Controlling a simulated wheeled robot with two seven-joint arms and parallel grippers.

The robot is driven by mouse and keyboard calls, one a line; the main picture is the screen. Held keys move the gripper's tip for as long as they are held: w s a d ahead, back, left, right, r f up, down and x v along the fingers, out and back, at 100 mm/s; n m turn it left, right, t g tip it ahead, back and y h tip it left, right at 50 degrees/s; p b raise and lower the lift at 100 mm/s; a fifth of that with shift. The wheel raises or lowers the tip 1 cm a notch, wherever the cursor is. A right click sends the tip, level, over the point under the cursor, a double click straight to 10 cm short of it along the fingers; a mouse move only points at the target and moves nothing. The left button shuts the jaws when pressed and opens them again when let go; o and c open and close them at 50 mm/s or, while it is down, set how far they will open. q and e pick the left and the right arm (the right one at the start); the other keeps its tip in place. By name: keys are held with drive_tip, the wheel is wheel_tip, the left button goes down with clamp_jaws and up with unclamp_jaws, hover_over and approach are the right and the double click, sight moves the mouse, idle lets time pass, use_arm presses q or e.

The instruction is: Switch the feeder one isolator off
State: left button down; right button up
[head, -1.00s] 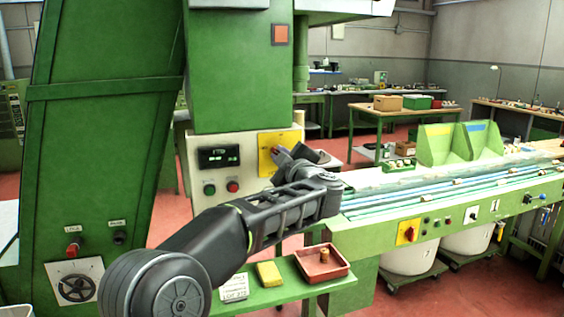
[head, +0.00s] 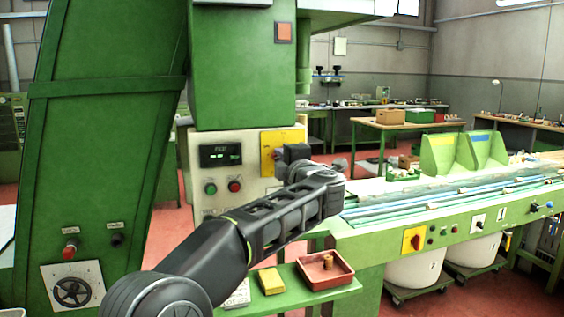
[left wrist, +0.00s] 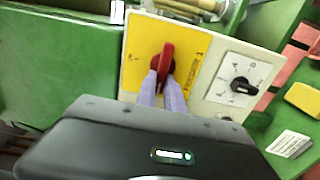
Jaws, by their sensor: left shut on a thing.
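The isolator is a red rotary handle (left wrist: 167,52) on a yellow plate (left wrist: 189,45) in the left wrist view. The same yellow plate (head: 268,143) sits on the front of the pale control box in the head view. My left gripper (left wrist: 163,82) is shut on the red handle, its two pale fingers on either side of its lower part. In the head view my left gripper (head: 293,153) is in front of the plate's right side and hides much of the handle. The plate's markings are too small to read. My right gripper is not in view.
The control box has a display (head: 220,155), a green button (head: 210,188) and a red button (head: 235,185). A black selector knob (left wrist: 244,86) is beside the plate. Below are a yellow block (head: 270,281) and a red tray (head: 325,279). Another isolator (head: 413,241) is on the conveyor.

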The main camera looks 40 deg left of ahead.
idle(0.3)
use_arm(q)
drive_tip(key=c, duration=1.4)
unclamp_jaws()
drive_tip(key=shift+c, duration=0.2)
drive_tip(key=b+v, duration=0.1)
drive_tip(key=v, duration=0.6)
drive_tip(key=shift+s+d+b, duration=0.25)
drive_tip(key=shift+d+b, duration=0.05)
drive_tip(key=shift+d, duration=0.05)
